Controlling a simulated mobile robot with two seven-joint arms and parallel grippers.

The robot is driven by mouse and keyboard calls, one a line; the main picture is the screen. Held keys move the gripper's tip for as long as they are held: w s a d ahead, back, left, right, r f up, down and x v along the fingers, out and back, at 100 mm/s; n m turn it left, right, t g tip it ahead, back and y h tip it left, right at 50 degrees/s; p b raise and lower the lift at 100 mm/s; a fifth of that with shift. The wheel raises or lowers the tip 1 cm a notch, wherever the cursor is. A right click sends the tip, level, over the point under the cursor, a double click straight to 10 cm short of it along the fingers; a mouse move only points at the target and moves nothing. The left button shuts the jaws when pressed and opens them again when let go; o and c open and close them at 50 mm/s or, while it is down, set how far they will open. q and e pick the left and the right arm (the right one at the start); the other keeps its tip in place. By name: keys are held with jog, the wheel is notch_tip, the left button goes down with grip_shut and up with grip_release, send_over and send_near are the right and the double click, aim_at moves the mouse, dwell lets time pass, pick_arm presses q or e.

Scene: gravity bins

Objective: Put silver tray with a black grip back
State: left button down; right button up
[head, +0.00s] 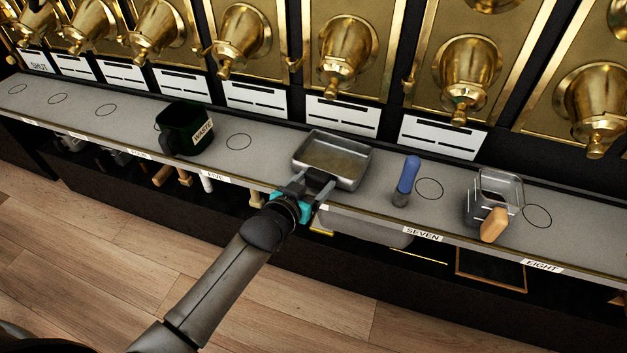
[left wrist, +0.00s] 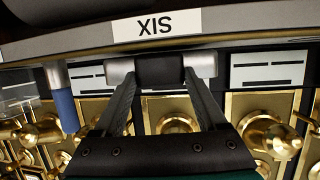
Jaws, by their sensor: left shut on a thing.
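The silver tray (head: 350,181) is a shallow square metal pan on the grey shelf, with a thin brownish layer or tint on its floor. Its black grip (head: 318,176) points toward me over the shelf's front edge. My left gripper (head: 305,192) is shut on this grip; the dark grip (left wrist: 158,69) also shows between the fingertips in the left wrist view. Whether the tray rests fully on the shelf or hovers just above it, I cannot tell. My right gripper is not in view.
A dark green cup marked WASTE (head: 186,130) stands left of the tray. Brass spouts (head: 346,52) overhang behind. A pale bin (head: 365,228) hangs below the shelf edge.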

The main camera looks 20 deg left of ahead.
pick_arm(q)
jog(key=shift+f+b, duration=0.3)
jog(key=shift+f, duration=0.15)
dwell(0.6)
jog(key=shift+c, duration=0.8)
grip_release()
jog(key=shift+o, duration=0.8)
jog(key=shift+f, duration=0.15)
